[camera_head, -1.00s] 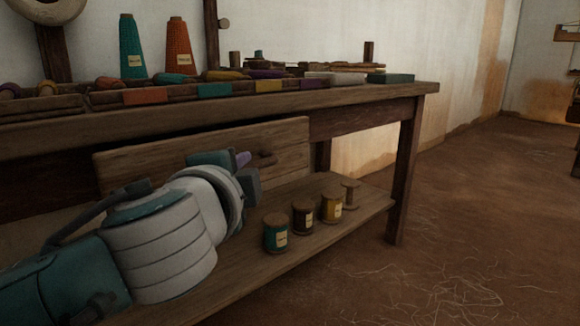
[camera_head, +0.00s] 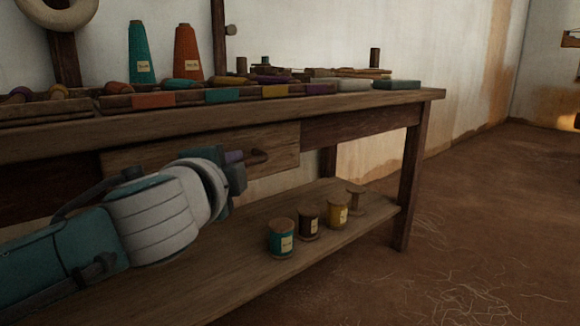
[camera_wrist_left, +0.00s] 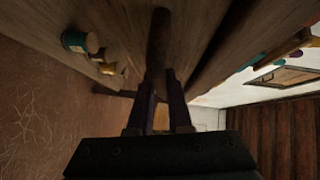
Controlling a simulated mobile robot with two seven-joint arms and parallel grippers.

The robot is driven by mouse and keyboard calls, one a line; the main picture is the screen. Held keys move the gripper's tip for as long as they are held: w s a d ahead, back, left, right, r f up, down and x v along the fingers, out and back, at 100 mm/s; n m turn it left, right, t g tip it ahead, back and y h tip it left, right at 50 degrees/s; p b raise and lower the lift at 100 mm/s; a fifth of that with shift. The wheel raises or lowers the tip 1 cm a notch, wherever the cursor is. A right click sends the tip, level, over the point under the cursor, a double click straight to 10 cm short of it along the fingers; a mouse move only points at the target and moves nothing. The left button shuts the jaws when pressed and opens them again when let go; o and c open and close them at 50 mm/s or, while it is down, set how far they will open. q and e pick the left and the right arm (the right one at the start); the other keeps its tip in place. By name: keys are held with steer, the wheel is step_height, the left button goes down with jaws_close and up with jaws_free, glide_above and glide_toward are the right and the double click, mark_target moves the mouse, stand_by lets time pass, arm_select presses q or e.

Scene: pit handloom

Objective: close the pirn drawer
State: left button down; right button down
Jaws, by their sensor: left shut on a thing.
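The pirn drawer (camera_head: 278,142) is a wooden front under the top of the workbench. It sits close in line with the bench's front rail, and I cannot tell whether a small gap is left. A dark wooden knob (camera_head: 260,155) sticks out of its front. My left gripper (camera_head: 246,158) is at this knob, its arm covering the drawer's lower left part. In the left wrist view the dark knob (camera_wrist_left: 157,48) runs in between the two fingers (camera_wrist_left: 160,105), which are shut on it. My right gripper is in neither view.
The bench top (camera_head: 370,98) carries a teal cone (camera_head: 141,55), an orange cone (camera_head: 187,55) and trays of pirns. The floor (camera_head: 480,220) at the right is open.

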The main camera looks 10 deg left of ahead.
arm_select(q)
steer(key=c, duration=1.2)
jaws_free()
steer(key=shift+a+f, duration=0.15)
steer(key=o, duration=0.4)
steer(key=shift+w+a, duration=0.1)
steer(key=shift+c, duration=0.2)
steer(key=shift+s+r+p, duration=0.3)
steer(key=shift+s+p, duration=0.2)
steer(key=s+d+r+p, duration=0.1)
steer(key=s+p, duration=0.3)
steer(key=s, duration=0.5)
steer(key=shift+w+d, duration=0.1)
